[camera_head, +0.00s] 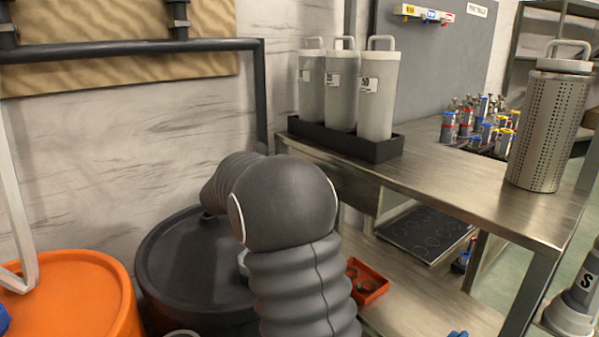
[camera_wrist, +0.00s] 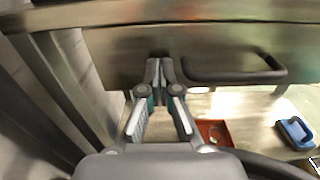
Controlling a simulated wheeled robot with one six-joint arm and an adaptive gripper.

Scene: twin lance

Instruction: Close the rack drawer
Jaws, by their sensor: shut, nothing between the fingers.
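In the wrist view a metal panel, apparently the rack drawer's front (camera_wrist: 118,58), sits just under the tabletop edge and carries a dark bar handle (camera_wrist: 235,72). My gripper (camera_wrist: 159,66) is shut and empty, with its fingertips over the panel just left of the handle. I cannot tell whether they touch it. In the head view my grey arm hides the gripper and much of the area under the tabletop. A metal panel (camera_head: 354,188) shows there below the left end of the tabletop. How far the drawer stands out is unclear.
The metal bench (camera_head: 450,190) bears white canisters (camera_head: 376,95) in a black tray and a perforated cylinder (camera_head: 548,130). Below are a dark tray with round marks (camera_head: 425,234) and a red tray (camera_head: 367,282). Black (camera_head: 195,260) and orange (camera_head: 75,295) drums stand left.

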